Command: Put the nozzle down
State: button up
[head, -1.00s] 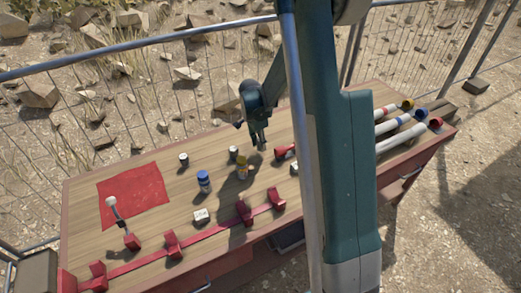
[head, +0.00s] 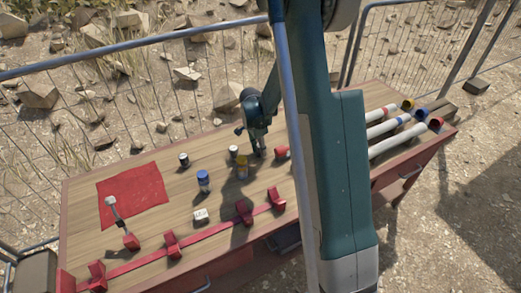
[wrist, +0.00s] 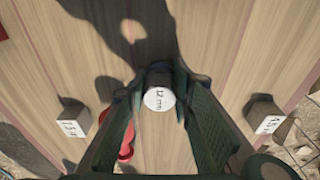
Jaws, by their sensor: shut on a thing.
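My gripper (wrist: 160,98) is shut on a small pale cylinder, the nozzle (wrist: 159,98), whose round white end face reads "12 mm" in the wrist view. The nozzle is hard to make out there. I cannot tell whether it touches the table.
A blue-topped cylinder (head: 204,182) and small dark, white-topped cylinders (head: 184,160) stand to the left. A red mat (head: 145,188) lies far left. A red rail with brackets (head: 171,243) runs along the front. Several capped tubes (head: 398,142) lie right. Labelled blocks (wrist: 73,122) flank my gripper.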

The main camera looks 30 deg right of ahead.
jog(key=o, duration=0.9)
jog(key=shift+r, duration=0.1)
jog(key=shift+a+r+p, duration=0.25)
jog(key=shift+a+r, duration=0.05)
jog(key=shift+r, duration=1.7)
jog(key=shift+a+r+p, duration=0.3)
jog(key=shift+r, duration=1.7)
jog(key=shift+a+r+p, duration=0.25)
jog(key=shift+a+r, duration=0.05)
jog(key=shift+r, duration=1.7)
